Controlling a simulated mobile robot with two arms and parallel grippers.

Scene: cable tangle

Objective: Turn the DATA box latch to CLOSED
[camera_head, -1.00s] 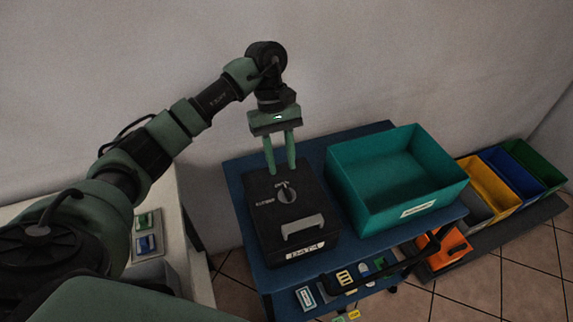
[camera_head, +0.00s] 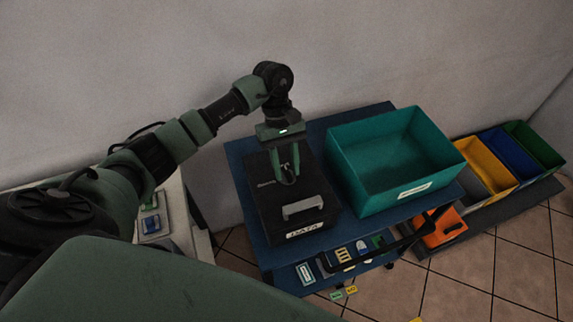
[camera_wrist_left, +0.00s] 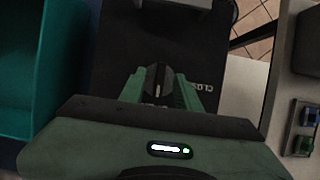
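The black DATA box (camera_head: 318,224) sits on the blue cart top, its DATA label facing the front. Its dark round latch knob (camera_head: 287,176) is on the lid and is partly covered by my gripper. In the left wrist view the knob (camera_wrist_left: 158,80) carries a white mark pointing toward the gripper body, not toward the CLOSED lettering (camera_wrist_left: 202,87) at its side. My left gripper (camera_head: 286,175) points down over the lid, its two green fingers apart on either side of the knob. Contact is not clear. My right gripper is not in view.
A teal open bin (camera_head: 372,193) stands just right of the box. A grey handle (camera_head: 303,207) rises from the lid in front of the knob. Coloured bins (camera_head: 484,160) stand farther right. A light table (camera_head: 180,215) is at the left.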

